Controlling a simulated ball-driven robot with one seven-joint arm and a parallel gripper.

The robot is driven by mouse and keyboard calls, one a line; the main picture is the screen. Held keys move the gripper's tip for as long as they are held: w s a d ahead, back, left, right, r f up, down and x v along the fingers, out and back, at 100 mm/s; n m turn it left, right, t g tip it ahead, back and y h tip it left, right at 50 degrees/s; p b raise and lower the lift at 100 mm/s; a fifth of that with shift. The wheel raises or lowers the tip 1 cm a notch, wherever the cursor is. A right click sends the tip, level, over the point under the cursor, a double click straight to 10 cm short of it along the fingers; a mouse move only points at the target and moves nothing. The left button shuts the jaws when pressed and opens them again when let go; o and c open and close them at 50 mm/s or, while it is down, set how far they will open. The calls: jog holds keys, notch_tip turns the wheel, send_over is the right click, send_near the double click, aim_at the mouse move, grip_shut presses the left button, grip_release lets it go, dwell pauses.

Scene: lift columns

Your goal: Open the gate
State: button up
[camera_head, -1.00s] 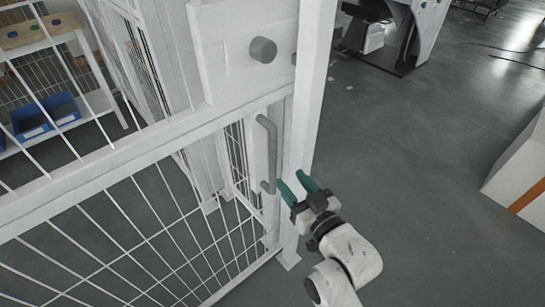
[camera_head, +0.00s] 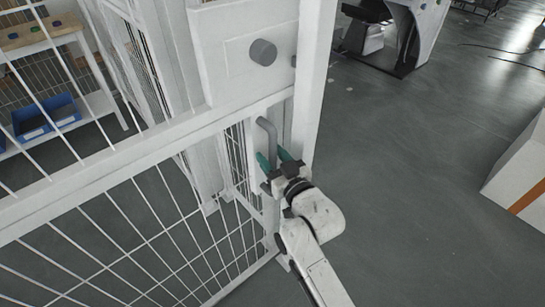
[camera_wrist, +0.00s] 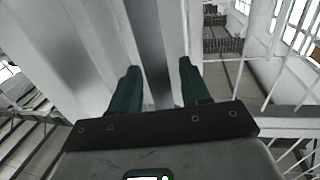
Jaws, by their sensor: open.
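The gate (camera_head: 150,137) is a white frame with wire mesh, standing upright beside a white post (camera_head: 312,90); it looks closed against it. A grey vertical bar handle (camera_head: 266,130) is fixed near the gate's post-side edge. My gripper (camera_head: 274,157) has green fingers and is open at the handle's lower half, one finger on each side as far as I can tell. In the wrist view, my gripper (camera_wrist: 158,80) has a grey bar, apparently the handle (camera_wrist: 150,45), between its parted fingers. The handle's lower end is partly hidden by the gripper.
A grey round knob (camera_head: 263,51) sits on a white panel above the handle. Behind the mesh at left is a table with blue bins (camera_head: 45,118). A white box-like unit (camera_head: 522,165) stands at far right. The grey floor between is clear.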

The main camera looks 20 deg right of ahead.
jog(key=shift+c, duration=0.2)
grip_shut()
jog(key=shift+a+f, duration=0.1)
